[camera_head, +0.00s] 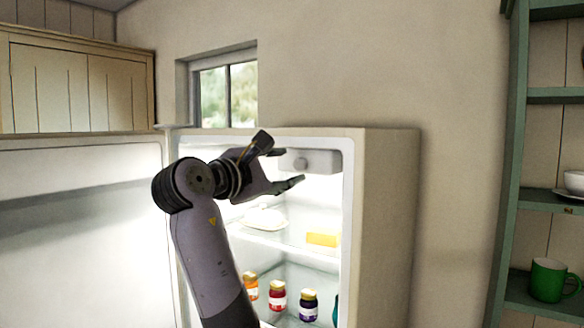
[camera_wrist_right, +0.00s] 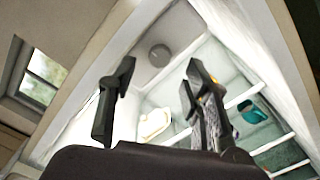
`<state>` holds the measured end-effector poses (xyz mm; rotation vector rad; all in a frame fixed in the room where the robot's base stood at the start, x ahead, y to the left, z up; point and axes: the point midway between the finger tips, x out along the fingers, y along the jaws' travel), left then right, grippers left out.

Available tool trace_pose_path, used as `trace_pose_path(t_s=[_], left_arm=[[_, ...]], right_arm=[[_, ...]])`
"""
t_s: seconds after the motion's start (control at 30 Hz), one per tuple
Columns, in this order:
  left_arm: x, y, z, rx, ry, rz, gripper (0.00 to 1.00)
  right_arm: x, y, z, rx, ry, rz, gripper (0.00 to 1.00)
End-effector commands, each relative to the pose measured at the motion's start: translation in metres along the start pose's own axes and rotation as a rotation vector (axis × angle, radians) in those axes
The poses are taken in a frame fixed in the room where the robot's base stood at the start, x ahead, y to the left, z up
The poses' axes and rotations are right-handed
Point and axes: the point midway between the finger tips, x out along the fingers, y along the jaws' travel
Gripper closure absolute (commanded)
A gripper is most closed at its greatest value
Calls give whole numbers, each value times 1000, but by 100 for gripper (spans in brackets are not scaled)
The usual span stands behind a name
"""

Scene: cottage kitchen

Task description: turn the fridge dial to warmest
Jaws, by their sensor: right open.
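The fridge (camera_head: 385,200) stands open, with its door (camera_head: 80,230) swung out to the left. A grey control box (camera_head: 325,161) sits at the top inside it, and the round grey dial (camera_head: 301,163) is on that box. The dial also shows in the right wrist view (camera_wrist_right: 160,55), beyond and between my fingertips. My right gripper (camera_head: 284,168) is open and empty at the fridge opening, just left of the dial in the head view. The fingers look apart from the dial. I cannot read any mark on the dial. My left gripper is not in view.
A white dish (camera_head: 264,219) and a yellow block (camera_head: 322,239) are on the upper shelf. Several jars, such as a red one (camera_head: 277,296), stand below. A green shelf unit (camera_head: 510,180) with a green mug (camera_head: 547,280) is at the right.

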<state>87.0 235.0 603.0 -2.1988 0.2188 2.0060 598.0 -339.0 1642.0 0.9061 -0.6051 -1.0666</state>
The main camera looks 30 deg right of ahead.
Motion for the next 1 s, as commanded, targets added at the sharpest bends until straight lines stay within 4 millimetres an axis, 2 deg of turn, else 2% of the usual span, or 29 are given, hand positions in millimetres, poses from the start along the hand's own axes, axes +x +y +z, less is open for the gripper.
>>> trace_pose_path(t_s=[0.1, 0.3, 0.87, 0.93, 1.0], left_arm=[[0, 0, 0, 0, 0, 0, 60], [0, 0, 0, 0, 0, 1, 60], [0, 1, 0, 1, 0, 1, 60], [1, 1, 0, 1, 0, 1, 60], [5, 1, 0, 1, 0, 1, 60]], right_arm=[[-18, 0, -1, 0, 3, 1, 56], [-35, -1, -1, -2, 2, -1, 56], [-37, -1, -2, -3, 2, -2, 56], [-36, -4, -8, -8, 8, 1, 56], [-32, -11, -26, -22, 24, 9, 56]])
